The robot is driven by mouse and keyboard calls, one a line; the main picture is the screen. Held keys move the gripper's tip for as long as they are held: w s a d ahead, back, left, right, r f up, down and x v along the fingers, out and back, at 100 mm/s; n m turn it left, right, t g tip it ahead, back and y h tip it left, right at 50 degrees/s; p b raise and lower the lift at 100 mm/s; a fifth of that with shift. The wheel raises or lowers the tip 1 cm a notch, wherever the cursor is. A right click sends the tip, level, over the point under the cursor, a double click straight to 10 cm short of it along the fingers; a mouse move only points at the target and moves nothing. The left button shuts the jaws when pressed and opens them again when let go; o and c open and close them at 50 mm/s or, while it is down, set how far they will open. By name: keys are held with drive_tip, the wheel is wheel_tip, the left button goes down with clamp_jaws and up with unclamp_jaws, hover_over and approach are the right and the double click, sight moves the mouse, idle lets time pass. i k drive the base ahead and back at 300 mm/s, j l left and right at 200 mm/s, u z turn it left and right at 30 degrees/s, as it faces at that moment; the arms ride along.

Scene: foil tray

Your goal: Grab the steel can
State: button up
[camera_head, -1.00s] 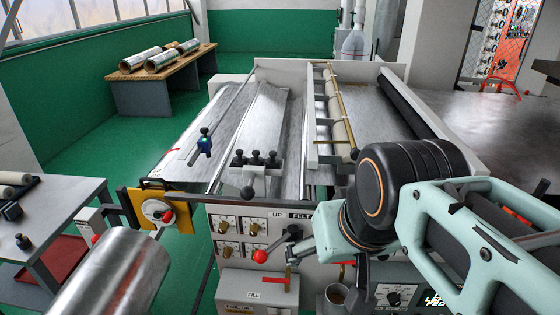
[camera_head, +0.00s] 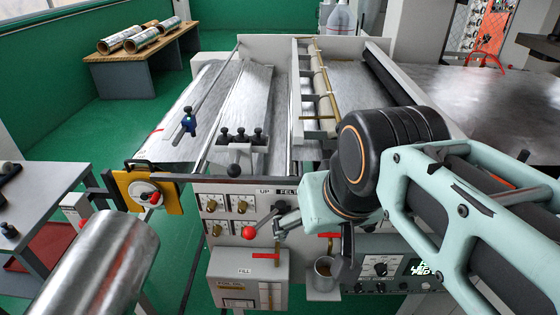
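A small metal cup (camera_head: 325,268), the likely steel can, sits on a small ledge at the front of the machine, with its open top facing up. My gripper (camera_head: 345,262) hangs from the mint-green wrist just right of the cup. A dark finger-like part points down beside the cup's right side. I cannot tell whether it touches the cup. The wrist hides much of the gripper, and its opening does not show clearly. A large shiny metal cylinder (camera_head: 98,268) fills the lower left; I cannot tell what it belongs to.
A red-knobbed lever (camera_head: 249,232) sticks out left of my wrist. A fill box (camera_head: 248,277) stands left of the cup, and a control panel (camera_head: 382,275) lies right of it. Foil rolls (camera_head: 133,40) rest on a back-left table. Green floor is free at left.

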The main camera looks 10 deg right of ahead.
sight(323, 280)
drive_tip(key=k+z, duration=0.1)
drive_tip(key=z, duration=0.25)
drive_tip(key=k+z, duration=0.15)
drive_tip(key=z, duration=0.25)
drive_tip(key=k+z, duration=0.1)
drive_tip(key=z, duration=0.25)
drive_tip(key=k+l+z, duration=0.1)
drive_tip(key=l+z, duration=0.15)
drive_tip(key=k+l+z, duration=0.1)
drive_tip(key=l+z, duration=0.15)
drive_tip(key=i+j+u, duration=0.1)
drive_tip(key=j, duration=0.25)
